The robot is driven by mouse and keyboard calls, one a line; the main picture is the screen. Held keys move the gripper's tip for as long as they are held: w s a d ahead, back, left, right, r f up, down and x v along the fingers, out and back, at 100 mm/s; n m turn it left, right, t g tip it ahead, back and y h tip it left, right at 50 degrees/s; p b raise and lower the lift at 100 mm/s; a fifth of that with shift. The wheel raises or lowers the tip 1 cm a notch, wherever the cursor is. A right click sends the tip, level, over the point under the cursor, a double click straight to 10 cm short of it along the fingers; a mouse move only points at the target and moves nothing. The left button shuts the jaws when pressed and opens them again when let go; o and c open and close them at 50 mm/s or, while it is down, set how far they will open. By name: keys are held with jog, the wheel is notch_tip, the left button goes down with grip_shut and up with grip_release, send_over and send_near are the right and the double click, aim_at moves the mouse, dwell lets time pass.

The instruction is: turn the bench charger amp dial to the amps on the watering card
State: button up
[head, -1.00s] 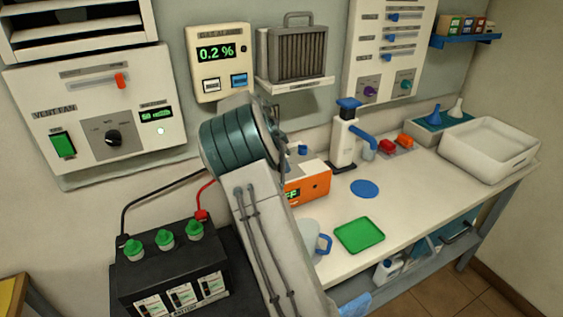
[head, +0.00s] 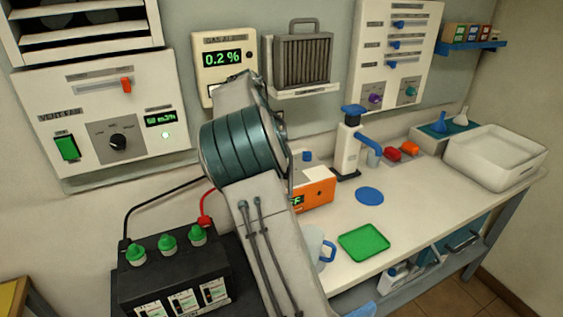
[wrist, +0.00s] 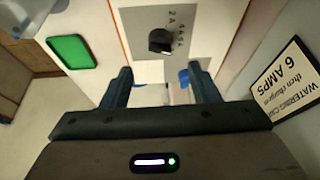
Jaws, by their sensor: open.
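The orange-sided bench charger (head: 318,192) stands on the bench, partly hidden behind my arm in the head view; part of its display reads "FF". In the wrist view its black amp dial (wrist: 162,41) sits on a grey plate with a "2 A" mark and smaller marks I cannot read clearly. The watering card (wrist: 294,82) is at the right of the wrist view, upside down, and reads "6 AMPS". My gripper (wrist: 159,80) is open and empty, its fingers apart below the dial in the picture and not touching it. The head view hides my gripper behind my arm.
A green tray (head: 364,242), a blue disc (head: 369,196) and a jug with a blue handle (head: 328,250) are on the bench near the charger. A black battery (head: 170,270) with green caps stands at front left. A white pump with a blue top (head: 347,145) stands behind.

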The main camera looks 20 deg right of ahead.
jog(key=shift+v, duration=2.2)
jog(key=s+a+f+n+t+y, duration=0.1)
jog(key=s+a+n, duration=0.3)
jog(key=s, duration=0.7)
jog(key=s+a+f+n+y, duration=0.2)
jog(key=s+n, duration=0.5)
jog(key=s, duration=0.5)
jog(key=s+a+f+n+t+y, duration=0.1)
jog(key=s+a+f+n, duration=0.3)
jog(key=s, duration=0.8)
jog(key=a+n, duration=0.2)
jog(key=shift+a+t, duration=0.3)
jog(key=shift+a, duration=0.05)
